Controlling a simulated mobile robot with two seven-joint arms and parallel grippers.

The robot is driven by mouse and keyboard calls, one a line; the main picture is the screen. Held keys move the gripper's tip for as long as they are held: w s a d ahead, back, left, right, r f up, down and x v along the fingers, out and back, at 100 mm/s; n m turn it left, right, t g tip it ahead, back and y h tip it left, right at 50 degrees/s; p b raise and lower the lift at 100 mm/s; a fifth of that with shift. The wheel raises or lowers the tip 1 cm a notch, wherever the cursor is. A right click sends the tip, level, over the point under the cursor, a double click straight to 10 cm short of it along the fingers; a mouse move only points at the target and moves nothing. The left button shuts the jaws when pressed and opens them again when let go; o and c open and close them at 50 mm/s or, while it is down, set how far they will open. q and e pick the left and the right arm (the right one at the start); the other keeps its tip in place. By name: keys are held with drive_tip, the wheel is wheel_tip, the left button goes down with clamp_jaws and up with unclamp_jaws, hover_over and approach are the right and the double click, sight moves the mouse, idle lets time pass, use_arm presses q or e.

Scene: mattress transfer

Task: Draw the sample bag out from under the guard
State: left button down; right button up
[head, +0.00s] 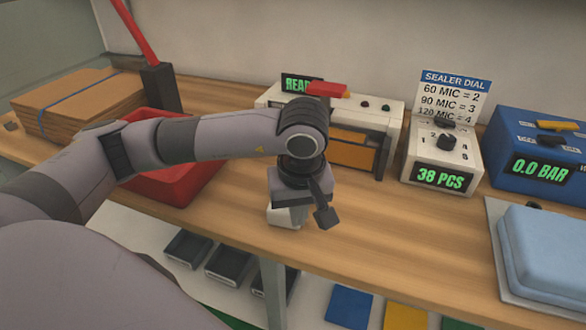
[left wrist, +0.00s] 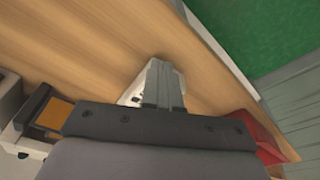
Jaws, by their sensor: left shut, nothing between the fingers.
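A small white item (head: 281,216), perhaps the sample bag, lies on the bench near its front edge, mostly hidden under my left gripper (head: 297,211). In the left wrist view the white item (left wrist: 131,96) shows beside and behind the fingers (left wrist: 164,88). The fingers are together and empty, pointing down close to it; I cannot tell whether they touch it. A cream sealing machine with a red handle (head: 326,89) stands behind. Its orange front panel (head: 353,152), perhaps the guard, is partly covered by my arm. My right gripper is not in view.
A dial box (head: 438,163) and a blue pressure unit (head: 533,165) stand right of the machine. A light-blue cushion-like block (head: 550,255) sits at front right. Bare bench (head: 420,225) lies between.

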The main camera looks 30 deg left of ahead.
use_arm(q)
drive_tip(key=w+a+p, duration=0.1)
drive_tip(key=w+a, duration=0.7)
drive_tip(key=shift+w+a+p, duration=0.3)
drive_tip(key=shift+p, duration=0.05)
drive_tip(key=shift+f, duration=0.75)
drive_tip(key=shift+s, duration=0.1)
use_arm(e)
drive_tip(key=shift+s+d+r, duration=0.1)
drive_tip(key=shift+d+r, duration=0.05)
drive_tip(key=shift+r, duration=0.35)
